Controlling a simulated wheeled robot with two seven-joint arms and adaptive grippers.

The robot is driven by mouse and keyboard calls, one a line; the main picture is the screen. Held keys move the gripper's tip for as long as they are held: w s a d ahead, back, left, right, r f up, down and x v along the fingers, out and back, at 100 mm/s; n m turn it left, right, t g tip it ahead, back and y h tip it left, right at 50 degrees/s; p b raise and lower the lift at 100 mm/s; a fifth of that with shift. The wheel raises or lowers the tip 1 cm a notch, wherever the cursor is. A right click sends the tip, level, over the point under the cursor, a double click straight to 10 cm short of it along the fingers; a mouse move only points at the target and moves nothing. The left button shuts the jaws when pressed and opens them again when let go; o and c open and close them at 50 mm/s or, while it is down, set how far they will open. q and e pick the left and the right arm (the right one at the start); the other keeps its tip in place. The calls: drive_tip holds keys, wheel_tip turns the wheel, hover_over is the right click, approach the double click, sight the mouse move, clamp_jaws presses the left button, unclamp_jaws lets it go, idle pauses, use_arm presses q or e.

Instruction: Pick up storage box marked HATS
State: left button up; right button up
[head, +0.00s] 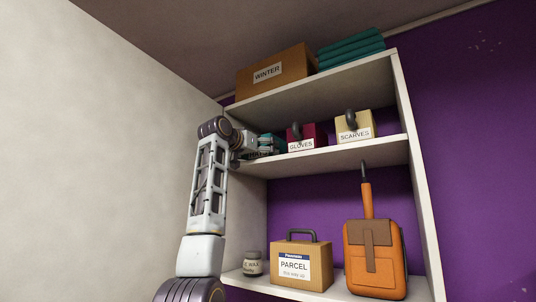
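No label reading HATS is legible in the head view. On the middle shelf, a teal object (268,138) sits at the left, partly covered by my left gripper (262,150); I cannot tell whether it is a box or whether it bears a label. My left arm rises from the bottom left and its gripper reaches in at that shelf's left end. The fingers are small and overlap the teal object, so I cannot tell if they are open, shut or touching it. My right gripper is not in view.
Beside it stand a dark red GLOVES box (318,135) and a cream SCARVES box (361,122), both with dark handles. Above are a WINTER box (277,69) and teal folded items (350,50). Below are a jar (252,264), a PARCEL case (315,263) and an orange bag (376,262).

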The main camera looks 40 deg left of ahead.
use_arm(q)
drive_tip(key=c, duration=0.9)
drive_tip(key=shift+r, duration=0.2)
drive_tip(key=shift+r, duration=1.6)
drive_tip(key=shift+s+d+b, duration=0.1)
drive_tip(key=shift+s+b, duration=0.65)
drive_tip(key=shift+s, duration=0.6)
drive_tip(key=shift+s+d+b, duration=0.3)
drive_tip(key=shift+s+b, duration=0.45)
drive_tip(key=shift+s, duration=1.8)
drive_tip(key=shift+s+d+b, duration=0.25)
drive_tip(key=shift+s+b, duration=0.5)
drive_tip(key=shift+s, duration=1.8)
drive_tip(key=shift+s+d+b, duration=0.3)
drive_tip(key=shift+s+b, duration=0.45)
drive_tip(key=shift+s, duration=1.8)
